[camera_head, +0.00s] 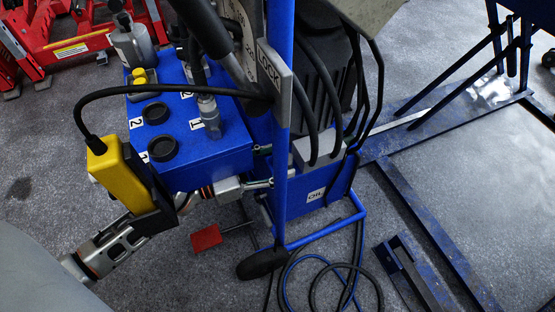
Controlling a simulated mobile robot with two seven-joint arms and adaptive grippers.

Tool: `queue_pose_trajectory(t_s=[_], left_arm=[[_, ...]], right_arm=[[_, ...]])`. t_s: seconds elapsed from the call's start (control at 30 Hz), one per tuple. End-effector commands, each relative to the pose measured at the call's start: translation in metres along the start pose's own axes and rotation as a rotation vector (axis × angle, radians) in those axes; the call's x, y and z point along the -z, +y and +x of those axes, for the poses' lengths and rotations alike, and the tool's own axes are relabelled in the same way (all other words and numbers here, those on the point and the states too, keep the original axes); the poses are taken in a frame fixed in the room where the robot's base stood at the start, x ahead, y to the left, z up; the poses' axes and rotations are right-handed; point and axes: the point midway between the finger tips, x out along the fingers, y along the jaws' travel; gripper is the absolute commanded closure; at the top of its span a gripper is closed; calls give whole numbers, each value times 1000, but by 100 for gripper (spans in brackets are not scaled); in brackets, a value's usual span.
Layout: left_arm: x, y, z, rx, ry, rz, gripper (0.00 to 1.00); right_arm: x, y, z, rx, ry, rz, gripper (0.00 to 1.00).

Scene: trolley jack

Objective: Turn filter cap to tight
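Two round black caps, a rear one (155,112) and a front one (162,148), sit flat on top of a blue tank (215,158) in the head view. A small yellow cap (139,76) stands behind them. I cannot tell which is the filter cap or how tight any is. A silver jointed part with orange-brown bands reaches in from the lower left, below the tank. It seems to be my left arm, but its fingers are not clear behind a yellow box (115,178) with a black cable. No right gripper can be made out.
A blue upright post (280,110) marked LOCK stands right of the tank, beside black hoses. A red pedal (206,238) is near the floor. Blue hoses coil on the floor. Red equipment (75,48) is at the back left, a blue frame (425,225) at the right.

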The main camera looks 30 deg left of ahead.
Motion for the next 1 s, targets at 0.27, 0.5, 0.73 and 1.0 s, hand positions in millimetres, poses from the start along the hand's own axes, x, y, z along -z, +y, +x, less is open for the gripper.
queue_pose_trajectory(t_s=[0.27, 0.5, 0.73, 1.0], left_arm=[[2, 0, -36, 0, 4, 1, 47], [2, 0, -85, -1, 4, -2, 47], [0, 0, -113, 0, 1, 0, 47], [0, 0, -120, 1, 0, 1, 47]], right_arm=[[0, 0, 0, 0, 0, 0, 60], [0, 0, 0, 0, 0, 0, 60], [0, 0, 0, 0, 0, 0, 60], [0, 0, 0, 1, 0, 0, 60]])
